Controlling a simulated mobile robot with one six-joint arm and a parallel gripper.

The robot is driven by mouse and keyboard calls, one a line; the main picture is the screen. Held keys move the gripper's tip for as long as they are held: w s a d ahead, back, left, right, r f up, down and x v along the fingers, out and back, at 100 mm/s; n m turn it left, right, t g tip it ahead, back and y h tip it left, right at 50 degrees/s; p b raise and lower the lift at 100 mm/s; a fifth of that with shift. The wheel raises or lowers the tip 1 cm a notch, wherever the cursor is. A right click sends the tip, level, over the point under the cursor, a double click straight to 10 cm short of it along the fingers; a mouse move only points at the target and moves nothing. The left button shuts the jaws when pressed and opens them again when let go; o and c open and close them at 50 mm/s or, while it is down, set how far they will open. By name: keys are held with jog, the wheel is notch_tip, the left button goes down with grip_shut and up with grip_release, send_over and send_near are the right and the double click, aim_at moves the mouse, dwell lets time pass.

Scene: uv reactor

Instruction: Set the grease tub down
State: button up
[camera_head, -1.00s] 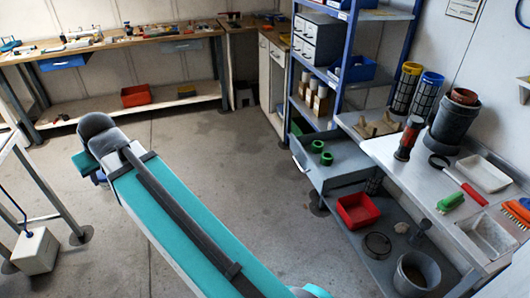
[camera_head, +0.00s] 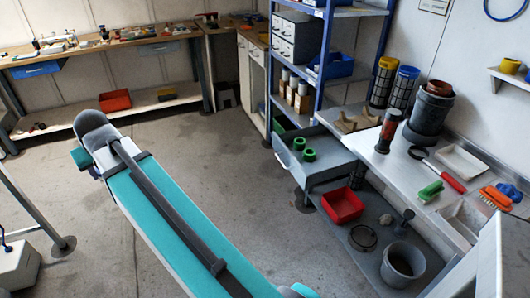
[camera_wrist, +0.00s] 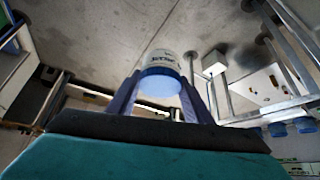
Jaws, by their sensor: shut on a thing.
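The grease tub (camera_wrist: 163,68) shows in the wrist view as a white round tub with dark lettering and a blue band at the end nearer my gripper. My gripper (camera_wrist: 158,98) is shut on it, with one dark blue finger on each side. The tub is held clear, with the grey floor behind it in the picture. In the head view, neither the tub nor my gripper can be made out; only my teal arm shows.
A metal worktop (camera_head: 407,170) at right carries a dark pot (camera_head: 428,112), a green brush (camera_head: 430,191), an orange brush (camera_head: 495,198) and a white tray (camera_head: 462,162). Below, a shelf holds a red bin (camera_head: 342,205) and a grey bucket (camera_head: 402,265). Open floor lies mid-room.

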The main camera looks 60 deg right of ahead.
jog(key=s+d+f+m+g+h+b, duration=0.1)
jog(key=s+d+f+m, duration=0.2)
jog(key=d, duration=1.1)
jog(key=s+d+f+m+g+h+b, duration=0.1)
jog(key=s+d+f+m+h+b, duration=0.2)
jog(key=d, duration=1.1)
jog(key=s+d+f+m+g, duration=0.1)
jog(key=s+d+f+m, duration=0.25)
jog(key=d, duration=1.05)
jog(key=s+d+f+m+g+b, duration=0.1)
jog(key=s+d+f+m, duration=0.3)
jog(key=s+d, duration=1.1)
jog(key=s+d+f+m+g+h+b, duration=0.1)
jog(key=s+d+f+m, duration=0.4)
jog(key=s+d, duration=1)
jog(key=s+g+b, duration=0.1)
jog(key=g, duration=0.1)
jog(key=shift+f+g+h, duration=0.3)
jog(key=shift+f+g, duration=0.05)
jog(key=shift+g, duration=0.05)
jog(key=shift+d, duration=0.1)
send_near(325, 167)
jog(key=shift+s+d+r, duration=0.1)
jog(key=shift+d, duration=0.35)
jog(key=shift+s+d+r, duration=0.1)
jog(key=shift+s+d, duration=0.05)
jog(key=shift+d, duration=0.35)
jog(key=shift+f+p, duration=0.3)
jog(key=shift+f, duration=1.6)
